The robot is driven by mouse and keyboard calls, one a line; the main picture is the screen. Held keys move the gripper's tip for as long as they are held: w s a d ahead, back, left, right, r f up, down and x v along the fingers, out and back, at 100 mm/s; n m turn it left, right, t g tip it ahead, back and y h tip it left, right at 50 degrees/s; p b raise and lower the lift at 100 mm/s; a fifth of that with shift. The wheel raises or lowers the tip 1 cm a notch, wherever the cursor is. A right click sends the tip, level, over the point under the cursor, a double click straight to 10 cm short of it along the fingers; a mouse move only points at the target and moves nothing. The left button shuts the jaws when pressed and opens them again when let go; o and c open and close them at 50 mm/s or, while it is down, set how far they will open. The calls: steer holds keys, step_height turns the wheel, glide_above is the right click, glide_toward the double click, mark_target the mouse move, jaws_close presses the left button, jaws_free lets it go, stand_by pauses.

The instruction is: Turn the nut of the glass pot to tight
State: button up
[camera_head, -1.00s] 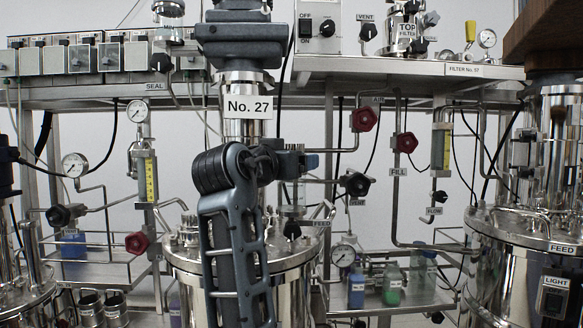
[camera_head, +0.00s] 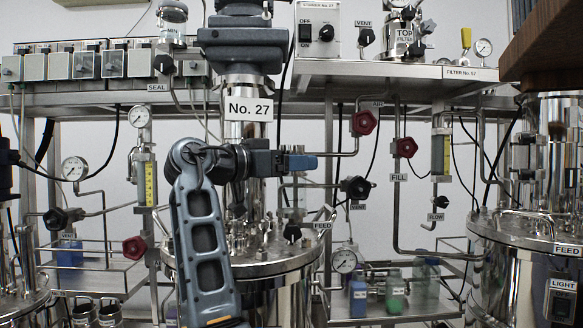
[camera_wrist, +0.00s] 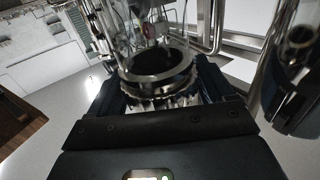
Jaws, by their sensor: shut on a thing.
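My gripper (camera_wrist: 164,99) is shut on the nut (camera_wrist: 158,92) in the wrist view, with a dark finger on each side. The nut is a dark, round ring with a ribbed lower edge. The clear glass pot (camera_wrist: 132,30) rises beyond the nut, partly cut off by the top of the frame. In the head view my gripper (camera_head: 300,162) points right at mid-height, just right of the No. 27 column. Clear glass (camera_head: 293,190) shows just below it; the nut is hidden there. I cannot tell how tight the nut is.
Steel vessels stand below and at right (camera_head: 500,240). A dark VENT knob (camera_head: 356,187) and red valve knobs (camera_head: 364,123) sit close to the right of my gripper. Pipes and gauges surround it. A lower shelf holds several small bottles (camera_head: 394,287).

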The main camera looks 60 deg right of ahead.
steer(key=shift+m+g+y+b, duration=0.3)
steer(key=shift+m+g+y, duration=0.7)
steer(key=shift+g, duration=0.5)
steer(key=o, duration=0.9)
steer(key=shift+h, duration=0.3)
